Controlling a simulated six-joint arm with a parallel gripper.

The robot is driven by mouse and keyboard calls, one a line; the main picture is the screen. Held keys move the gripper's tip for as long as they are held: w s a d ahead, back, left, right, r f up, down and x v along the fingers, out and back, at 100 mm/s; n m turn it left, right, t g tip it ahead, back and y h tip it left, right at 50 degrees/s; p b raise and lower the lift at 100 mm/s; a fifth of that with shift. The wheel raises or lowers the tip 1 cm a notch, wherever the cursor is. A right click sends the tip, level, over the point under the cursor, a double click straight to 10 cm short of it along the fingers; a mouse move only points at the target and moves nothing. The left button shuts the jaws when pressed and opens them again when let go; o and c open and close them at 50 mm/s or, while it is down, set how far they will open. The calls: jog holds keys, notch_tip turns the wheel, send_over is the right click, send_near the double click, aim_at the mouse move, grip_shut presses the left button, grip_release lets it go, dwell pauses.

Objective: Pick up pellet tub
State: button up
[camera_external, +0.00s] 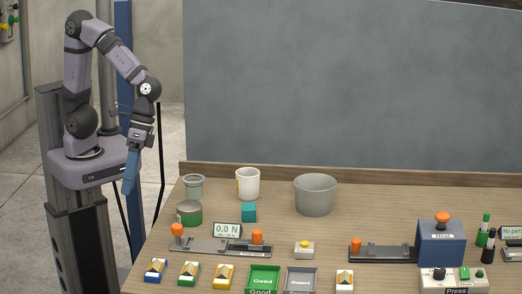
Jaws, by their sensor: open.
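My gripper (128,188) hangs with its blue fingers pointing down, left of the table's left edge. It is open and holds nothing. No label marks the pellet tub. A wide grey tub (315,196) stands upright at the back middle of the table. Left of it are a white cup-like container (248,184), a small grey-green cup (193,187) and a grey can with a green band (189,214). What these containers hold cannot be made out. My gripper is apart from all of them.
A teal cube (249,212) sits before the white container. Behind it stands a large grey board (340,90). A force display (227,230), orange-knobbed fixtures (220,246), Good (263,279) and Reject (301,280) trays and a blue press (441,243) fill the front. Space right of the grey tub is clear.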

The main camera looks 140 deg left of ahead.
jog(key=w+a+n+t+b, duration=0.1)
jog(key=w+a+n+t, duration=0.15)
jog(key=a+n, duration=0.4)
jog(key=w+a+n+t+y+b, duration=0.1)
jog(key=w+a+n+t, duration=0.1)
jog(key=a+n+t, duration=0.35)
jog(key=w+a+n+t+b, duration=0.1)
jog(key=w+a+n, duration=0.1)
jog(key=a+n, duration=0.6)
jog(key=s+a+r+n+t+y, duration=0.1)
jog(key=s+a+n+t+y, duration=0.15)
jog(key=a, duration=0.65)
jog(key=s+a+n+t+y, duration=0.1)
jog(key=s+a+n+y, duration=0.25)
jog(key=a, duration=0.45)
send_near(255, 187)
jog(key=shift+w+a+f+h+b, duration=0.1)
jog(key=shift+w+a+h+b, duration=0.35)
jog(key=shift+w, duration=0.55)
jog(key=shift+a+f, duration=0.1)
jog(key=shift+f, duration=0.2)
jog(key=shift+p+x, duration=1.35)
jog(key=shift+x, duration=2.35)
jog(key=shift+f, duration=0.1)
jog(key=c, duration=1.2)
